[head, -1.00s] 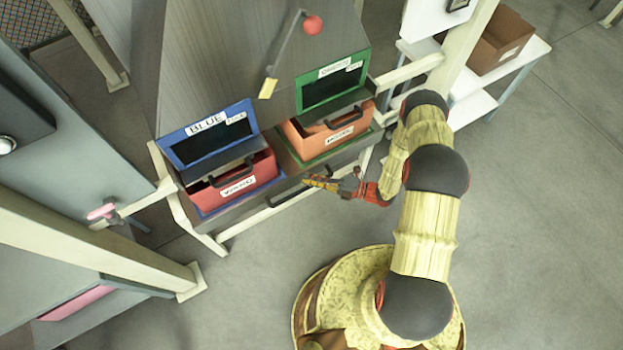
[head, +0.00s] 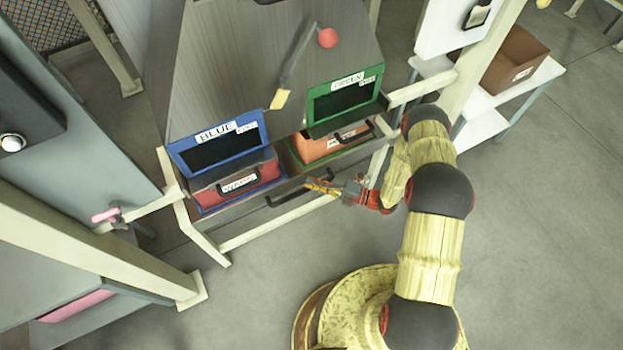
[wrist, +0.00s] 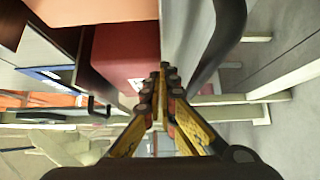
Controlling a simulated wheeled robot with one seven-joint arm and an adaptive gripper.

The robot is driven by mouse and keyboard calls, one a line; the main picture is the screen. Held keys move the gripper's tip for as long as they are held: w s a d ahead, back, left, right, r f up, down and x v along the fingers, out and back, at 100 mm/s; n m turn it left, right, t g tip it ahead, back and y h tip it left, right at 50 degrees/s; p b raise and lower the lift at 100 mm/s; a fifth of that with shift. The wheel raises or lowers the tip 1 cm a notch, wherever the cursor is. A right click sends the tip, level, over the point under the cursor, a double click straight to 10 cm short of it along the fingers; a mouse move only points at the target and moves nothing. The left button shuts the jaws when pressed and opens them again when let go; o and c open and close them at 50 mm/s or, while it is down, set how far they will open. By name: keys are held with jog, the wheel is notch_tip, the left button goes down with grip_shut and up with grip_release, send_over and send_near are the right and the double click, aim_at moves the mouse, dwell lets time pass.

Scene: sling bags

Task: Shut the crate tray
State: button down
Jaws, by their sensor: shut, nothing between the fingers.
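The crate tray (head: 240,213) is a wide grey drawer under the machine, with a long black handle (head: 285,196) along its front. It carries a red crate (head: 262,173) at left and an orange crate (head: 325,146) at right. Both crates sit largely beneath the blue and green frames, and the tray still sticks out slightly. My gripper (head: 312,185) is shut and empty at the tray's front, beside the handle's right end. In the wrist view, the fingertips (wrist: 161,78) are at the tray front, by the red crate (wrist: 122,52) and the handle (wrist: 222,45); contact is unclear.
A blue frame (head: 176,158) and a green frame (head: 313,105) stand above the crates. A white shelf with a brown box (head: 513,58) stands right. Open floor lies in front.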

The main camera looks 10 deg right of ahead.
jog(key=s+p+v, duration=0.1)
jog(key=p+v, duration=0.1)
jog(key=v, duration=0.9)
jog(key=shift+s, duration=0.4)
jog(key=shift+a, duration=0.1)
